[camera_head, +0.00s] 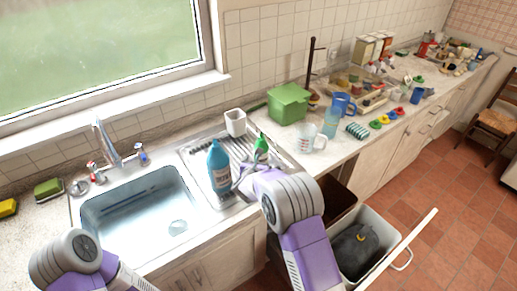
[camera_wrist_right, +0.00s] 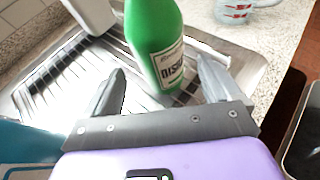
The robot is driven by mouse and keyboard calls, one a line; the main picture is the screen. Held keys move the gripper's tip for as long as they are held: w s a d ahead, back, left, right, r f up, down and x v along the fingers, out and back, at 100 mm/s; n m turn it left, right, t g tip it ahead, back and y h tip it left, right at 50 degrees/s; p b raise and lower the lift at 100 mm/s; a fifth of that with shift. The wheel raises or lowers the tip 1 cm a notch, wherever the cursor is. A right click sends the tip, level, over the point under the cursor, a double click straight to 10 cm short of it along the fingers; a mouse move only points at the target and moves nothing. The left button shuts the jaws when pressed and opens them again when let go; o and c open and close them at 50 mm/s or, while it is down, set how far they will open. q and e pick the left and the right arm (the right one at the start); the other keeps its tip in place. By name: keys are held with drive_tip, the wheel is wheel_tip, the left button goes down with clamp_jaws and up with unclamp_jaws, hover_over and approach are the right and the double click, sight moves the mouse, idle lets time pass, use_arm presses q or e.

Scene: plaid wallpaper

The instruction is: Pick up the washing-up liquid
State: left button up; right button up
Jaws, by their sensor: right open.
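The washing-up liquid is a green bottle (camera_head: 261,147) standing upright on the metal draining board, partly hidden behind my right gripper in the head view. In the right wrist view the green bottle (camera_wrist_right: 155,35) shows a white label with partly readable lettering. My right gripper (camera_head: 249,172) is open, and its fingers (camera_wrist_right: 158,88) point at the bottle, one to each side of its lower part in the picture. Gaps show beside the bottle, so it is not gripped. My left arm shows at the lower left of the head view, but its gripper is out of frame.
A blue bottle (camera_head: 218,168) stands close, left of the green one. A white cup (camera_head: 235,122) is behind them on the draining board (camera_head: 195,153). A glass measuring jug (camera_head: 312,138) and green box (camera_head: 288,104) are right. The sink (camera_head: 140,215) is left; an open bin drawer (camera_head: 378,222) is below right.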

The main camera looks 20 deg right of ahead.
sight(261, 158)
drive_tip(key=shift+w+d+f, duration=0.1)
drive_tip(key=shift+w+d, duration=0.15)
drive_tip(key=shift+d, duration=0.1)
drive_tip(key=shift+f+p+x, duration=0.25)
drive_tip(key=shift+p+x, duration=0.2)
drive_tip(key=shift+x, duration=2.15)
drive_tip(key=shift+s+a, duration=0.1)
drive_tip(key=shift+a, duration=0.05)
drive_tip(key=c, duration=1)
